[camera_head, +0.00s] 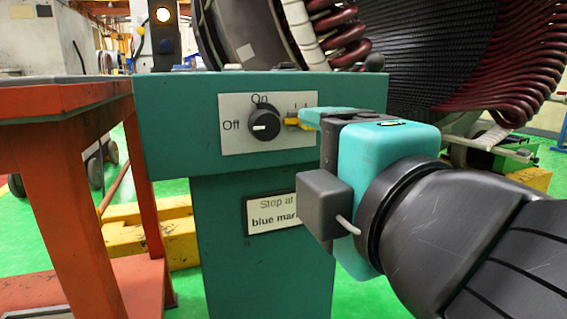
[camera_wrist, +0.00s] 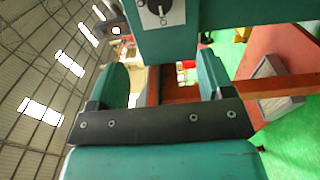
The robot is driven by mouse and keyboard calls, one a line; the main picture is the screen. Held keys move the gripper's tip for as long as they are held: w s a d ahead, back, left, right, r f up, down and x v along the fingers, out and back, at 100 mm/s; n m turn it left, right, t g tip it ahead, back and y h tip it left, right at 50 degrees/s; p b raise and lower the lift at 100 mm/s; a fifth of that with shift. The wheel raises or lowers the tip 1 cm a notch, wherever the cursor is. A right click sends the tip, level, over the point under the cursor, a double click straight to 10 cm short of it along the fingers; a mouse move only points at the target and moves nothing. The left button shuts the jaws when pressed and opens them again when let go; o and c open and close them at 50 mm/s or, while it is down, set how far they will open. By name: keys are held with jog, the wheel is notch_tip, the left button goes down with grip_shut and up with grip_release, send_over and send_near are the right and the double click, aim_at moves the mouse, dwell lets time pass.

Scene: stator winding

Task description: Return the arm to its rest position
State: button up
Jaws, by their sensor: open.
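My gripper (camera_head: 312,118) is in front of the teal control box, at the right side of its white switch plate (camera_head: 235,142). Its teal fingers stand apart with nothing between them in the wrist view (camera_wrist: 160,78). The black knob (camera_head: 264,124) is left of the gripper and apart from it; its white mark lies level, toward the "Off" side. In the wrist view the switch plate (camera_wrist: 161,10) is at the top edge, beyond the fingers. My arm comes in from the lower right in the head view. I cannot tell whether a finger touches the box.
A teal post (camera_head: 220,255) carries the box and a "Stop at blue mark" sign (camera_head: 270,215), partly hidden by my gripper. A red table (camera_head: 60,98) stands at left. A large wound stator (camera_head: 440,60) is behind the box. Green floor (camera_head: 350,298) shows below my gripper.

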jog(key=d+f+m+g+h+p, duration=0.4)
jog(key=d+f+m+g+p, duration=0.55)
jog(key=g, duration=0.35)
jog(key=s+r+m+g+y+p, duration=0.3)
jog(key=s+r+m+g+p, duration=0.1)
jog(key=s+r+m, duration=0.15)
notch_tip(320, 180, up, 36)
jog(key=p, duration=3.5)
jog(key=shift+a+n+p, duration=0.3)
jog(key=shift+a+p, duration=0.05)
jog(key=shift+s+f, duration=0.1)
